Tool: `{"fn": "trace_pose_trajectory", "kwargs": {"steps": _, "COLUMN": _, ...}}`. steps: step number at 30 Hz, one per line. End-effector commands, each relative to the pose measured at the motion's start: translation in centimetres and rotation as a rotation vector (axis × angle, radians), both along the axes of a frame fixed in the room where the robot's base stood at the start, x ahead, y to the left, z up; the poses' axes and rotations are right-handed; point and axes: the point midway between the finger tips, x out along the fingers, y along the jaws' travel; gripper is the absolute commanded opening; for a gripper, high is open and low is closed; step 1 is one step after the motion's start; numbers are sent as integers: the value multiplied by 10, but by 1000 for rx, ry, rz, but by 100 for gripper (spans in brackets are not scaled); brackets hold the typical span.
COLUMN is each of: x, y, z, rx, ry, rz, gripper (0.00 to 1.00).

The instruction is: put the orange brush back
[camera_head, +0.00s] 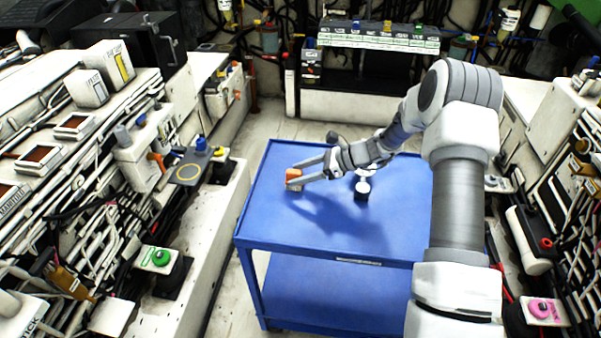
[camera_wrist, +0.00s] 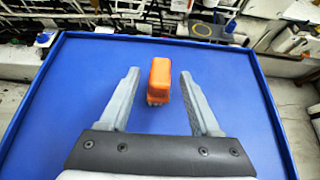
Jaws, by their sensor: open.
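The orange brush (camera_head: 293,177) stands on the blue cart top near its left side. In the wrist view the brush (camera_wrist: 160,78) shows an orange back with greyish bristles at its lower end. My gripper (camera_head: 308,171) is open, its two grey fingers reaching toward the brush from the right. In the wrist view my gripper (camera_wrist: 158,75) has one finger on each side of the brush, with a gap of blue on both sides. The fingers do not appear to touch it.
The blue cart (camera_head: 290,228) has a raised rim and a lower shelf. A small dark and white item (camera_head: 362,188) stands on its top, under my arm. Cluttered white machinery (camera_head: 75,170) lines the left. A shelf with coloured items (camera_head: 375,40) is at the back.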

Motion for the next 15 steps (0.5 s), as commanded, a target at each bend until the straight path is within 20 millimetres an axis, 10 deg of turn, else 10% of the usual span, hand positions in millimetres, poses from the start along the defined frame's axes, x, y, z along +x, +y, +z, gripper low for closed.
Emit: {"fn": "trace_pose_trajectory", "kwargs": {"steps": 15, "x": -15, "y": -83, "z": 49, "rx": -1, "ry": -1, "rz": -5, "gripper": 64}}
